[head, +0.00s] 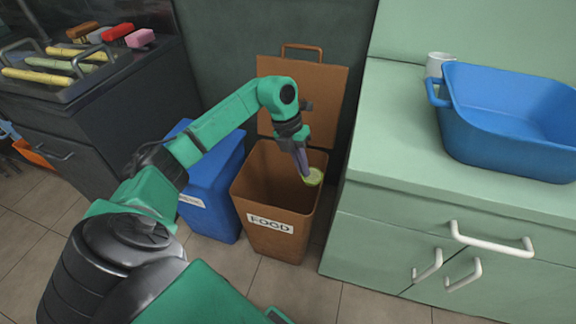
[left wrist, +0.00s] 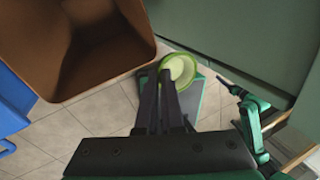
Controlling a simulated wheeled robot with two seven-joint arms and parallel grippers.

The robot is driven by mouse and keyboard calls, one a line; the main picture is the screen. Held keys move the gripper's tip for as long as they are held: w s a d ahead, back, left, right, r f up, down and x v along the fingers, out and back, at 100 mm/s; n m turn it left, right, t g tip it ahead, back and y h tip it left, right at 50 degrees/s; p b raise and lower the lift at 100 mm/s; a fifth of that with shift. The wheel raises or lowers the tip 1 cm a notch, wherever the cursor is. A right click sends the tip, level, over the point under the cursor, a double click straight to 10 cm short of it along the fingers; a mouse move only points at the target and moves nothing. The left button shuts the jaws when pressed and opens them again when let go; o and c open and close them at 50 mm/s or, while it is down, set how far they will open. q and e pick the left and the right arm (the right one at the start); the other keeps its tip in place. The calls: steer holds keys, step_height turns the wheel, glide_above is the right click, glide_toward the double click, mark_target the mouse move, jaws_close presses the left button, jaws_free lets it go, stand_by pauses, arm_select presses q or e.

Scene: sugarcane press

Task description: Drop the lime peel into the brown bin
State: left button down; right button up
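The lime peel (head: 314,177) is a small pale green, cup-shaped half. My left gripper (head: 304,168) holds it at the fingertips, with the fingers pointing down. In the head view it appears over the right side of the open brown bin (head: 270,222), which is labelled FOOD. In the left wrist view the peel (left wrist: 178,70) sits at the tips of the narrow left fingers (left wrist: 162,100), and the bin's opening (left wrist: 72,45) is off to the left. My right arm seems to show small at the right of that view; its fingers are unclear.
The brown bin's lid (head: 305,95) stands open behind it. A blue bin (head: 212,185) is close on its left. A green counter (head: 400,150) with a blue basin (head: 500,115) and a white cup (head: 437,63) stands right. A dark cabinet (head: 100,120) is at left.

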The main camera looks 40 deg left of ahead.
step_height(320, 180, up, 10)
steer(key=w+a+b, duration=0.1)
steer(key=w+b, duration=0.1)
steer(key=b, duration=0.8)
arm_select(q)
steer(key=w+a+f+n+t+y+b, duration=0.1)
steer(key=a+f+n+y, duration=0.2)
steer(key=n, duration=0.8)
steer(key=w+a+f+n+t+y+b, duration=0.1)
steer(key=a+f+n+y, duration=0.1)
steer(key=a+f+n, duration=0.6)
step_height(320, 180, down, 2)
steer(key=n, duration=0.4)
steer(key=shift+w+a+f+t+y+b, duration=0.2)
steer(key=shift+a+t+y+b, duration=0.05)
steer(key=shift+t+y+b, duration=0.15)
steer(key=c, duration=1)
jaws_free()
arm_select(e)
steer(key=w+a+f+n+t+y, duration=0.1)
steer(key=w+a+f+t+y, duration=0.2)
steer(key=a, duration=0.4)
step_height(320, 180, down, 2)
steer(key=shift+w+a+t, duration=0.3)
steer(key=shift+w+t, duration=0.3)
steer(key=shift+w, duration=0.2)
